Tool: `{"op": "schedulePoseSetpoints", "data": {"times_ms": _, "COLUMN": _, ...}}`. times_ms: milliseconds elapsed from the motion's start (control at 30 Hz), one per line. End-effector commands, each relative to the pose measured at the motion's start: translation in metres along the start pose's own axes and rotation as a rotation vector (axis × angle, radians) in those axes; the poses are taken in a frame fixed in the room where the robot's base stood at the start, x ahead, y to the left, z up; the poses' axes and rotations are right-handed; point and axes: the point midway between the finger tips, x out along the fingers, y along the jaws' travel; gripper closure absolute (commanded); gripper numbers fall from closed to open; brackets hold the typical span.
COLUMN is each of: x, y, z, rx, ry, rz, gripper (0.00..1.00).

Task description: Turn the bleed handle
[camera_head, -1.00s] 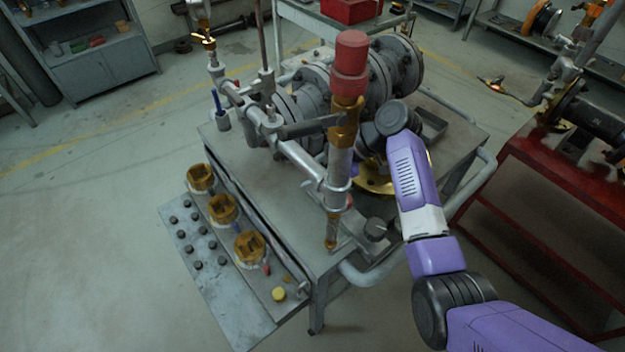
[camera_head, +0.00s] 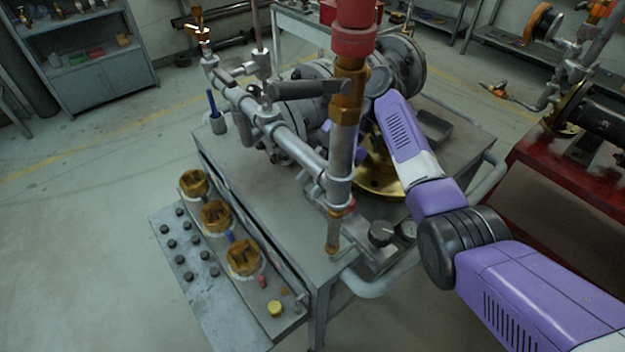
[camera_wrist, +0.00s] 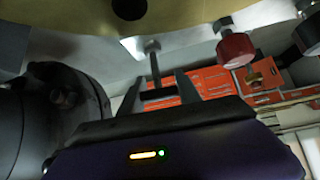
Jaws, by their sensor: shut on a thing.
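In the wrist view my gripper (camera_wrist: 157,90) has its two dark fingers either side of a thin grey rod, which I take for the bleed handle (camera_wrist: 154,64). The rod hangs from a pale fitting under a large brass-coloured flange (camera_wrist: 195,12). The fingers are shut on its lower end. In the head view my purple arm reaches behind the upright pipe (camera_head: 341,160); the gripper and the handle are hidden there. The brass flange (camera_head: 378,184) shows partly on the bench, beside my arm.
A red knob (camera_wrist: 235,48) hangs right of the rod in the wrist view. The pipework with its red-capped upright pipe stands close before my arm. The grey bench (camera_head: 235,165) carries flanged valves and a gauge (camera_head: 408,230). A red bench (camera_head: 550,190) stands at right; floor at left is clear.

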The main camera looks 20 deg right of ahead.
Motion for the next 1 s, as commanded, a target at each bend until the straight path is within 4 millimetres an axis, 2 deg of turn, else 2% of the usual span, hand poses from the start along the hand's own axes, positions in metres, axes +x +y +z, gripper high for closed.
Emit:
{"op": "schedulePoseSetpoints", "data": {"times_ms": 433, "x": 0.0006, "y": -0.0008, "z": 0.0006, "rx": -0.006, "ry": -0.001, "rz": -0.009, "gripper": 1.0}}
{"op": "schedulePoseSetpoints", "data": {"times_ms": 467, "x": 0.0006, "y": -0.0008, "z": 0.0006, "rx": -0.006, "ry": -0.001, "rz": -0.009, "gripper": 0.58}}
{"op": "schedulePoseSetpoints", "data": {"times_ms": 567, "x": 0.0006, "y": -0.0007, "z": 0.0005, "rx": -0.006, "ry": -0.001, "rz": -0.009, "gripper": 0.38}}
{"op": "schedulePoseSetpoints", "data": {"times_ms": 867, "x": 0.0, "y": -0.0003, "z": -0.0001, "rx": -0.006, "ry": -0.001, "rz": -0.007, "gripper": 0.38}}
{"op": "schedulePoseSetpoints", "data": {"times_ms": 1000, "x": -0.0067, "y": 0.0, "z": -0.006, "rx": -0.007, "ry": -0.003, "rz": -0.006, "gripper": 0.38}}
